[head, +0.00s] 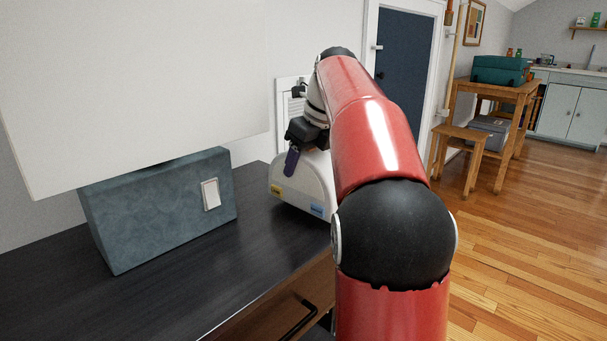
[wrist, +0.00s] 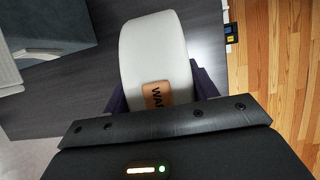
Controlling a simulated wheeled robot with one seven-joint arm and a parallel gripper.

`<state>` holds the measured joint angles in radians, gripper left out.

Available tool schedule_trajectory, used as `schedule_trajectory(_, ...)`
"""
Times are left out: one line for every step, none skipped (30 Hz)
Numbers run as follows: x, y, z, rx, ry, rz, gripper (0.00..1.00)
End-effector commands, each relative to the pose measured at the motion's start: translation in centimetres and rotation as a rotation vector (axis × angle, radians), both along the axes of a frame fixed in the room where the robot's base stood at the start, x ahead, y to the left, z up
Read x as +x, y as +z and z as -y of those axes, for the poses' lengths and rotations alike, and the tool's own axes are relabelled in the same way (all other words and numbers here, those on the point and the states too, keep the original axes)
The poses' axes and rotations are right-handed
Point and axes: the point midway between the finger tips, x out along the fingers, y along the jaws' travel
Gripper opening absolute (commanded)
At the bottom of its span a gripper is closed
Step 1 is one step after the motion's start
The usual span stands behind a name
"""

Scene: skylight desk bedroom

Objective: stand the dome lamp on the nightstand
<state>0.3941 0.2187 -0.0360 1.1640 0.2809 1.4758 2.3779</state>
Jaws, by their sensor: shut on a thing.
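The dome lamp is a white half-round body (head: 311,180) with a yellow and a blue label low on its face, upright at the far right end of the dark top. In the wrist view it is a white curved body (wrist: 158,50) with an orange label between my fingers. My gripper (head: 297,158) is shut on its upper part from above; the wrist view shows a purple finger (wrist: 203,82) on either side. The nightstand has a dark top (head: 255,235) and a brown drawer front. I cannot tell whether the lamp's base touches the top. My arm hides its right side.
A large lamp with a blue-grey block base (head: 155,210) and a wide white shade (head: 130,80) stands on the left of the top. A black drawer handle (head: 298,318) sticks out in front. The top between block and dome lamp is clear. Wooden floor (head: 520,240) lies right.

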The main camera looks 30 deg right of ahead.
Motion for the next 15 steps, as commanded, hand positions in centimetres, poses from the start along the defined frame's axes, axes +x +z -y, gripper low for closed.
schedule_trajectory(0.0, -0.9, 0.0, 0.0, 0.0, 0.002, 0.0)
schedule_trajectory(-0.1, -1.2, 0.0, -0.001, 0.0, 0.001, 0.0)
schedule_trajectory(-0.1, -1.5, 0.0, -0.001, -0.001, 0.003, 0.0)
schedule_trajectory(0.0, -1.7, 0.0, -0.001, -0.001, 0.003, 0.0)
schedule_trajectory(0.0, -1.7, 0.0, -0.002, -0.001, 0.004, 0.0)
schedule_trajectory(0.0, -1.8, 0.0, -0.002, -0.001, 0.004, 0.0)
schedule_trajectory(0.0, -1.8, 0.0, -0.002, -0.001, 0.004, 0.0)
schedule_trajectory(0.0, -1.7, 0.0, -0.002, -0.001, 0.004, 0.0)
schedule_trajectory(0.0, -1.7, 0.0, -0.002, -0.001, 0.004, 0.0)
schedule_trajectory(0.0, -1.7, 0.0, -0.002, -0.001, 0.004, 0.0)
schedule_trajectory(0.0, -1.7, 0.0, -0.002, -0.001, 0.004, 0.0)
schedule_trajectory(0.0, -1.7, 0.0, -0.002, -0.001, 0.004, 0.0)
schedule_trajectory(0.0, -1.7, 0.0, -0.002, -0.001, 0.004, 0.0)
schedule_trajectory(0.0, -1.8, 0.0, -0.001, -0.001, 0.003, 0.0)
schedule_trajectory(0.0, -1.9, 0.0, -0.001, -0.001, 0.003, 0.0)
